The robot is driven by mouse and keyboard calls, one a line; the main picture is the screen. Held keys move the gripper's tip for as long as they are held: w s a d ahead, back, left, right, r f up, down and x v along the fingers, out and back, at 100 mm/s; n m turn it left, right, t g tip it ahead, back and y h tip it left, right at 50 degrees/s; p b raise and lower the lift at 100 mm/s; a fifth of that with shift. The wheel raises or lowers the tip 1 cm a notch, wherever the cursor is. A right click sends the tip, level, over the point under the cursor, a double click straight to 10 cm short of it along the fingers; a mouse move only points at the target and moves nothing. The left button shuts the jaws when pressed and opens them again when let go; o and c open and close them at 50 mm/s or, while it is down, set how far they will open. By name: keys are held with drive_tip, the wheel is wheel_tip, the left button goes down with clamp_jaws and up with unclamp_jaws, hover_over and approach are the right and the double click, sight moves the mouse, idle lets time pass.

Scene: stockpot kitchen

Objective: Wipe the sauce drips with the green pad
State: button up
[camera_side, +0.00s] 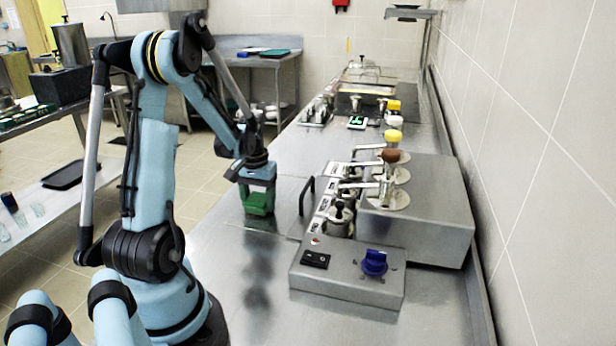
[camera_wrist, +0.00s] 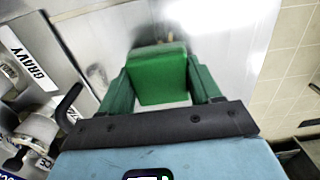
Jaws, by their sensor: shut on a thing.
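My gripper (camera_side: 257,188) is shut on the green pad (camera_side: 259,205), low over the steel counter (camera_side: 235,275) and left of the dispenser unit. In the wrist view the green pad (camera_wrist: 158,75) sits between the two green fingers of my gripper (camera_wrist: 160,85). Whether the pad touches the counter cannot be told. A small brownish patch (camera_wrist: 181,46) shows just past the pad's far edge in the wrist view; it may be sauce, mostly hidden by the pad. No drips can be made out in the side view.
A steel dispenser unit (camera_side: 430,225) with several pumps stands right of my gripper. A control box with a blue knob (camera_side: 374,262) is nearer the camera. A dark handle (camera_side: 306,195) rises close to the pad's right. The counter's front is clear.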

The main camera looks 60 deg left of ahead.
sight(263, 195)
drive_tip(key=shift+w+a+f, duration=0.25)
drive_tip(key=shift+w+a, duration=0.1)
drive_tip(key=shift+w+a+r, duration=0.2)
drive_tip(key=shift+w+a, duration=0.8)
drive_tip(key=shift+w, duration=0.05)
drive_tip(key=shift+s+d+f, duration=0.25)
drive_tip(key=shift+s+d, duration=0.05)
drive_tip(key=shift+s+d+r, duration=0.25)
drive_tip(key=shift+s+d, duration=0.6)
drive_tip(key=shift+s+d+f, duration=0.1)
drive_tip(key=shift+s+d, duration=0.9)
drive_tip(key=shift+s, duration=0.05)
drive_tip(key=shift+s+d, duration=0.55)
drive_tip(key=shift+d, duration=0.05)
wheel_tip(263, 195, up, 8)
drive_tip(key=shift+w+f, duration=0.1)
